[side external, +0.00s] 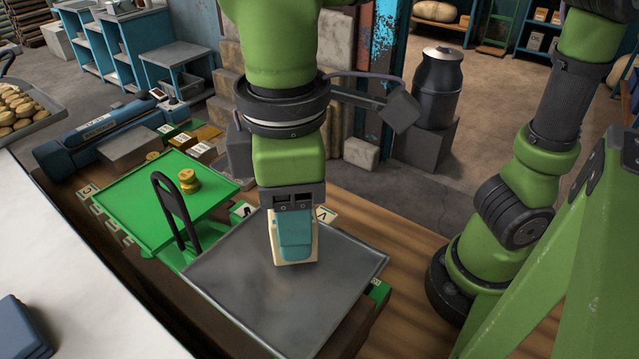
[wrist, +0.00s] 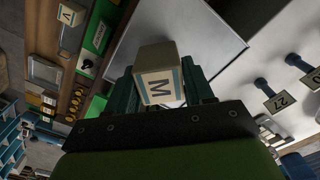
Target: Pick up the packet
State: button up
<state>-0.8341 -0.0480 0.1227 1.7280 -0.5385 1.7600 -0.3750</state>
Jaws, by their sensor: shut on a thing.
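The packet (side external: 279,258) is a small cream box with a teal band. My gripper (side external: 294,248) points down and is shut on it, with a teal finger covering much of its near side. The packet is over the grey metal tray (side external: 235,283); whether it touches the tray I cannot tell. In the wrist view the packet (wrist: 157,64) sits between the two dark teal fingers of my gripper (wrist: 164,86), and a large letter M shows on its face. The tray (wrist: 200,30) lies beyond it there.
A green pan (side external: 140,205) with brass weights (side external: 188,181) stands left of the tray, with a black upright loop (side external: 172,205) between them. A white counter (side external: 70,280) runs along the left front. Bare wooden bench (side external: 420,250) lies right of the tray.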

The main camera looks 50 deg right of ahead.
jog(key=shift+r, duration=0.8)
jog(key=s+d+r, duration=0.1)
jog(key=s+d, duration=0.7)
jog(key=d, duration=0.4)
jog(key=w+d+f+m, duration=0.3)
jog(key=w+d+f, duration=0.3)
jog(key=f, duration=0.2)
jog(key=w+d+f+m, duration=0.3)
jog(key=w+d+f, duration=0.3)
jog(key=w+f, duration=0.1)
jog(key=w+d+f+m, duration=0.3)
jog(key=w+d+f, duration=0.3)
jog(key=f, duration=0.4)
jog(key=shift+w+d+f, duration=0.1)
jog(key=shift+w+d, duration=0.05)
jog(key=shift+d, duration=0.05)
jog(key=shift+f, duration=2)
